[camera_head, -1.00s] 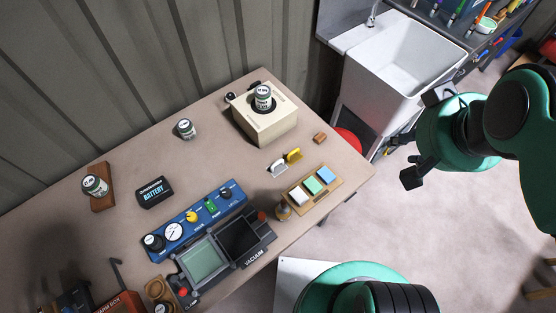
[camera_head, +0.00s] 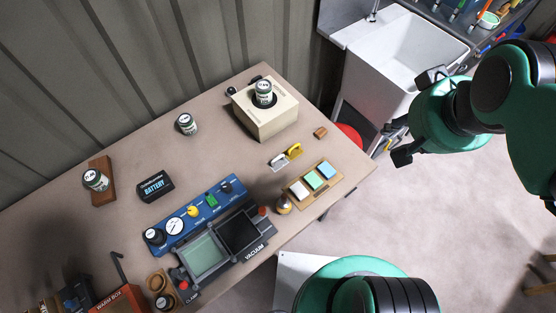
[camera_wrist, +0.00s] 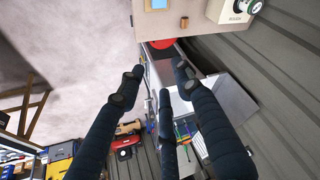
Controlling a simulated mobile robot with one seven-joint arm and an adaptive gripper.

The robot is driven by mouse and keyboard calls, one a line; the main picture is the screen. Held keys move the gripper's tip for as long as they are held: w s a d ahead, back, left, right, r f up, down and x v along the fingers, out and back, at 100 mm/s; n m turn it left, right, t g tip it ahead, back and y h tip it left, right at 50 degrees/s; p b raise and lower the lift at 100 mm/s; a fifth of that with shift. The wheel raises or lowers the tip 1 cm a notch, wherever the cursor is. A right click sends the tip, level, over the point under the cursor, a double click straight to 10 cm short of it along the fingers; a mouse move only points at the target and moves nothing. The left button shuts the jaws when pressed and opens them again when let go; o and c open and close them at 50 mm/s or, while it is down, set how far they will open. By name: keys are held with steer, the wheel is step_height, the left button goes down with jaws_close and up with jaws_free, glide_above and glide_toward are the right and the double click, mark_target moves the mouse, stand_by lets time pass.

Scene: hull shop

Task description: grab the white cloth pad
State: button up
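The white cloth pad (camera_head: 299,190) lies flat at the left end of a small wooden tray (camera_head: 326,188) near the table's front right edge. A green pad (camera_head: 313,180) and a blue pad (camera_head: 326,171) lie beside it in a row. My gripper (camera_head: 412,117) is open and empty, to the right of the table and well apart from the pads. In the wrist view my gripper (camera_wrist: 155,88) has its dark fingers spread with nothing between them.
A yellow-handled trowel (camera_head: 286,156), a brown block (camera_head: 320,132) and a brass-coloured weight (camera_head: 284,204) stand near the tray. A beige box (camera_head: 265,115) with a can is behind. A vacuum device (camera_head: 222,240) is left. A white sink (camera_head: 405,60) stands behind my gripper.

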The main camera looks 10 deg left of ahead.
steer(key=w+a+f+m+g, duration=0.1)
steer(key=w+a+f+m, duration=0.1)
steer(key=w+a+f, duration=0.4)
steer(key=m+g+p, duration=0.2)
steer(key=m+g, duration=0.2)
steer(key=m, duration=0.2)
glide_above(278, 158)
step_height(278, 158, down, 23)
steer(key=shift+r, duration=0.1)
steer(key=shift+f+b, duration=0.8)
steer(key=shift+f, duration=3.5)
